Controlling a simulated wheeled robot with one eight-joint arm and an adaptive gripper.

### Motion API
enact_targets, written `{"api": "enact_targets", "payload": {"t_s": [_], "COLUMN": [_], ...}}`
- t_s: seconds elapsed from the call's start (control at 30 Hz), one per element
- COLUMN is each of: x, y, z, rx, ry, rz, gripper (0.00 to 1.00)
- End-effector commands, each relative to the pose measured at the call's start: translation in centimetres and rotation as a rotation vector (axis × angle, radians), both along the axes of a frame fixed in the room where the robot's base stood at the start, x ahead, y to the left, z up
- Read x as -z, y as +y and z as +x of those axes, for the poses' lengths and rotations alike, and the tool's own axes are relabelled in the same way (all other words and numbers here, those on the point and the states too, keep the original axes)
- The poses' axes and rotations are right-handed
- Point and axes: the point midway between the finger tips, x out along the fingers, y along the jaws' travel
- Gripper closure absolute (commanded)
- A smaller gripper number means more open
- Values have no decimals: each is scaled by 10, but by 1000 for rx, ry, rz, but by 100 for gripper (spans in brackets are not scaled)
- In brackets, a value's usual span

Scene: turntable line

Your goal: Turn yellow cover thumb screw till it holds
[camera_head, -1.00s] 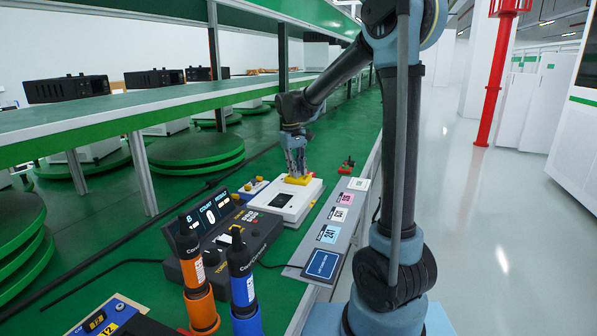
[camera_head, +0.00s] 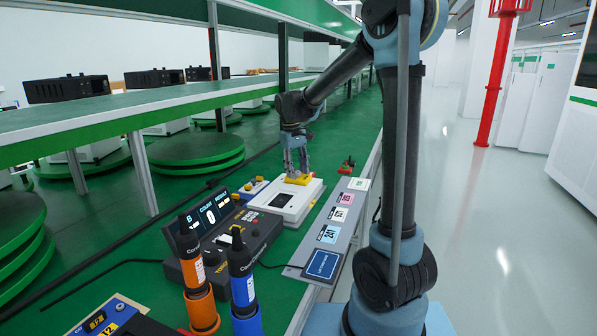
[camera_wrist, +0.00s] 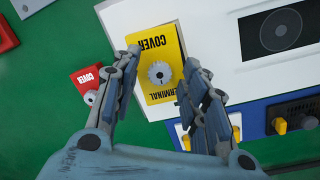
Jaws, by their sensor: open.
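The yellow cover (camera_wrist: 157,50) lies on the left end of the white unit (camera_wrist: 226,22) in the wrist view, with printed words on it. A grey round thumb screw (camera_wrist: 159,73) sits in its middle. My gripper (camera_wrist: 163,70) is open, with one finger on each side of the screw and a gap between them. In the head view my gripper (camera_head: 296,172) points down at the yellow cover (camera_head: 299,180) on the white unit (camera_head: 283,200). The contact between fingertips and screw cannot be told.
A red cover (camera_wrist: 86,80) with a screw lies left of the white unit. A blue-edged unit with knobs (camera_wrist: 281,126) stands beside it. The torque controller (camera_head: 225,238) and two screwdrivers, orange (camera_head: 192,262) and blue (camera_head: 241,275), stand in front. Label cards lie along the grey strip (camera_head: 326,232).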

Motion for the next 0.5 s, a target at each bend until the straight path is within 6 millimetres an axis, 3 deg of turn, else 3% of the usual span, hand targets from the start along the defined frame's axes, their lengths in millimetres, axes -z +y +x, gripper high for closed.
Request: {"api": "enact_targets", "payload": {"t_s": [0.17,0.5], "x": [-12,-70], "y": [1,8], "z": [0,-2], "rx": [0,-1], "ry": [0,1], "rz": [0,1], "gripper": [60,60]}}
